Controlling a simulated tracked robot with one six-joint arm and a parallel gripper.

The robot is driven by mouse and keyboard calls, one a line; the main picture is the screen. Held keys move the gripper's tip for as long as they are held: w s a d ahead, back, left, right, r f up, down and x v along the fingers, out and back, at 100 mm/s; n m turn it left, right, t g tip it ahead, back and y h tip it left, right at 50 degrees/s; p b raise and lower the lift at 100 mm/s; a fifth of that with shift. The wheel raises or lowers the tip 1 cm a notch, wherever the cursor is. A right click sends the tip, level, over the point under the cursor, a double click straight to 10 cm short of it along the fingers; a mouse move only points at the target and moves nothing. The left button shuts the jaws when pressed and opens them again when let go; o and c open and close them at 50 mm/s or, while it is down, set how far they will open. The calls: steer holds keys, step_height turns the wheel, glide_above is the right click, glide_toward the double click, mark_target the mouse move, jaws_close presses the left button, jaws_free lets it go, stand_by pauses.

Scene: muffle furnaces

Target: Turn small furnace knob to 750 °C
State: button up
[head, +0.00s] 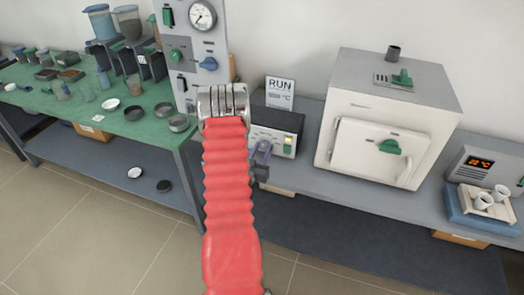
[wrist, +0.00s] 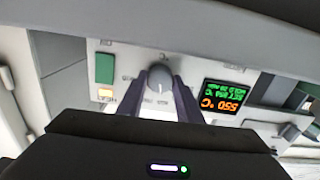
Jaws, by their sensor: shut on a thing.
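The knob (wrist: 161,77) is a round grey dial with a pale pointer mark, on the cream front panel of a dark control box (head: 277,122). In the wrist view the knob sits between the two dark purple fingers of my gripper (wrist: 162,92), which is shut on it. In the head view my gripper (head: 262,152) is at the left of the box's front, and the knob is hidden there. A display (wrist: 220,100) beside the knob appears upside down and seems to read 550 °C in orange, with smaller green lines.
A green switch (wrist: 104,68) and a lit amber lamp (wrist: 106,94) are beside the knob. A card marked RUN (head: 280,93) stands behind the box; its number is unreadable. A white furnace (head: 388,112) is to the right. A grey gauge panel (head: 194,45) rises to the left.

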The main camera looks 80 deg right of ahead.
steer(key=shift+m, duration=2.8)
steer(key=o, duration=1)
steer(key=shift+o, duration=0.2)
steer(key=shift+a, duration=0.15)
steer(key=w+a, duration=0.1)
steer(key=a, duration=1.2)
steer(key=shift+w+a, duration=0.15)
steer(key=shift+a, duration=0.1)
steer(key=shift+f, duration=0.1)
